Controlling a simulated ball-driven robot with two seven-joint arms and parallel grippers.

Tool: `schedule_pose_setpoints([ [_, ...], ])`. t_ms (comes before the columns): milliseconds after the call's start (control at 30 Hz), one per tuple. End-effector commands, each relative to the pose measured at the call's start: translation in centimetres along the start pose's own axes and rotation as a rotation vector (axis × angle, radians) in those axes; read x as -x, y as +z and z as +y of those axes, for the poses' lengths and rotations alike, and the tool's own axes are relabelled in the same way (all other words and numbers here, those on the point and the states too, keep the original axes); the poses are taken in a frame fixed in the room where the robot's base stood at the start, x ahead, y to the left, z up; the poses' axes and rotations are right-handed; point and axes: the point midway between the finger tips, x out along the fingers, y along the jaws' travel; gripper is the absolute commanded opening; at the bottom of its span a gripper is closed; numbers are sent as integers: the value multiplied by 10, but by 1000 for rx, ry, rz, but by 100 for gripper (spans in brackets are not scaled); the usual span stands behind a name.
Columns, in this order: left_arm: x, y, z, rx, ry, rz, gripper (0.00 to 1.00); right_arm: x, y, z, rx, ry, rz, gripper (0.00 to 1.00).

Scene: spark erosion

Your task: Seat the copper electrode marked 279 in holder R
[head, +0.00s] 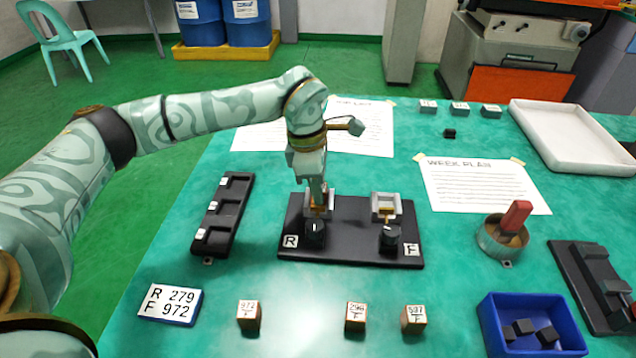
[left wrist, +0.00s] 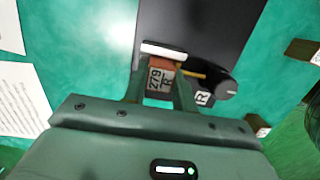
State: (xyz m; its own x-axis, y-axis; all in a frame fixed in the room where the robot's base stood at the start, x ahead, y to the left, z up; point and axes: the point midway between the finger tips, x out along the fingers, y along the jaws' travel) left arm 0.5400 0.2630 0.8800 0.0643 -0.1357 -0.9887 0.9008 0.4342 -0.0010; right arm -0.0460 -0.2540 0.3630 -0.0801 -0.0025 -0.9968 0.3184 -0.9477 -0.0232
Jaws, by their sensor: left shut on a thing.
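The copper electrode marked 279, with an R below the number, is between my left gripper's fingers in the left wrist view (left wrist: 160,80). My left gripper (head: 318,198) is shut on it and points down at holder R (head: 317,214), on the left of the black base (head: 350,245). The electrode lies against the holder's pale plate (left wrist: 164,50) in the left wrist view. I cannot tell whether it is fully down. In the head view the fingers hide it. Holder F (head: 386,207) stands to the right, with a black knob (head: 389,237) before it. My right gripper is not in view.
A card (head: 171,304) reads R 279, F 972. Several copper blocks stand in front, including one marked 972 (head: 248,317). A black rack (head: 222,218) lies left, a blue bin (head: 531,325) front right, a round pot (head: 503,237) right.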

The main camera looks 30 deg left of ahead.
Motion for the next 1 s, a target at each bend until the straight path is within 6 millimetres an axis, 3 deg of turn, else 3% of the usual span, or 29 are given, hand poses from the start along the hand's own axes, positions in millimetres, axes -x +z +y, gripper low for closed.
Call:
schedule_pose_setpoints([
  [67, 0, 0, 0, 0, 1, -1, 0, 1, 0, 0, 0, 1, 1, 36],
  [100, -1, 0, 0, 0, 1, -1, 30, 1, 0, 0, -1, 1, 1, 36],
  [200, -1, 0, 0, 0, 1, -1, 52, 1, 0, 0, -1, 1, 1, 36],
  [567, 7, 0, 0, 0, 1, 0, 52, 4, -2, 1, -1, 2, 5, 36],
  [667, 25, 0, 0, -1, 6, -1, 52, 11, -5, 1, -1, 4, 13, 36],
  [1000, 118, 1, 0, 1, 7, -3, 52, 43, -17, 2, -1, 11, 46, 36],
])
